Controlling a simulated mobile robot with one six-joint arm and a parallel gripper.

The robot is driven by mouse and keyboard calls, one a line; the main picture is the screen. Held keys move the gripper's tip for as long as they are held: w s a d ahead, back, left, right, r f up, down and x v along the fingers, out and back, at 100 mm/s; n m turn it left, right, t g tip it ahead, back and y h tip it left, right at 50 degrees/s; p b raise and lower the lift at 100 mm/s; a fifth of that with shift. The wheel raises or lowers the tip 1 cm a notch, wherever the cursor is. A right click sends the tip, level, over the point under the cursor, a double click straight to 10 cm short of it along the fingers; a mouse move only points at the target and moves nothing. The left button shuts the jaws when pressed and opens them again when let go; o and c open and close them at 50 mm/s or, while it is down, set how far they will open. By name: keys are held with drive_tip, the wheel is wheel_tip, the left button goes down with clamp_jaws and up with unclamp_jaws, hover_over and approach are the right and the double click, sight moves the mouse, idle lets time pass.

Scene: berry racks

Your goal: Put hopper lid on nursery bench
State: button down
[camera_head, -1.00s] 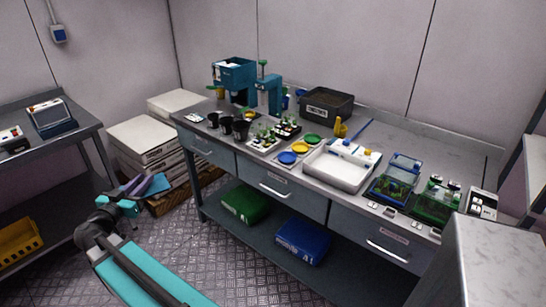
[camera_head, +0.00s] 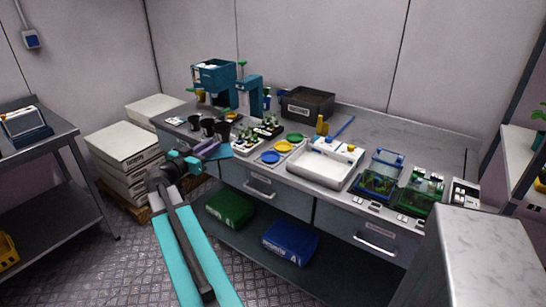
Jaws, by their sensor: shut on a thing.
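My gripper (camera_head: 206,150) is shut on a flat teal plate, the hopper lid (camera_head: 221,151), whose outer part shows past the purple fingers. It is held at the front left edge of the nursery bench (camera_head: 410,143), by the black pots. I cannot tell whether the lid is above the bench top or in front of it. The teal hopper machine (camera_head: 212,78) stands at the back left of the bench, with white contents in its open top.
Black pots (camera_head: 207,127), seedling trays, coloured dishes (camera_head: 270,157), a white basin (camera_head: 318,169) and green-blue boxes (camera_head: 377,183) crowd the bench front. A dark crate (camera_head: 307,103) stands behind. The back right top is clear. White boxes (camera_head: 122,146) are stacked left.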

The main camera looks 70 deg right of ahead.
drive_tip(key=s+d+r+m+g, duration=0.1)
drive_tip(key=s+d+g, duration=0.1)
drive_tip(key=s+d, duration=0.4)
drive_tip(key=shift+s+d, duration=0.15)
drive_tip(key=shift+s, duration=0.6)
drive_tip(key=s+d+f+p, duration=0.1)
drive_tip(key=s+d+p, duration=0.3)
drive_tip(key=s+d, duration=0.4)
drive_tip(key=x, duration=0.3)
drive_tip(key=shift+d, duration=0.4)
drive_tip(key=shift+s+f, duration=0.1)
drive_tip(key=shift+s+d+p, duration=0.3)
drive_tip(key=shift+d, duration=0.15)
drive_tip(key=shift+d+f, duration=0.1)
drive_tip(key=shift+f, duration=0.2)
drive_tip(key=shift+f+p, duration=0.8)
drive_tip(key=shift+f, duration=0.7)
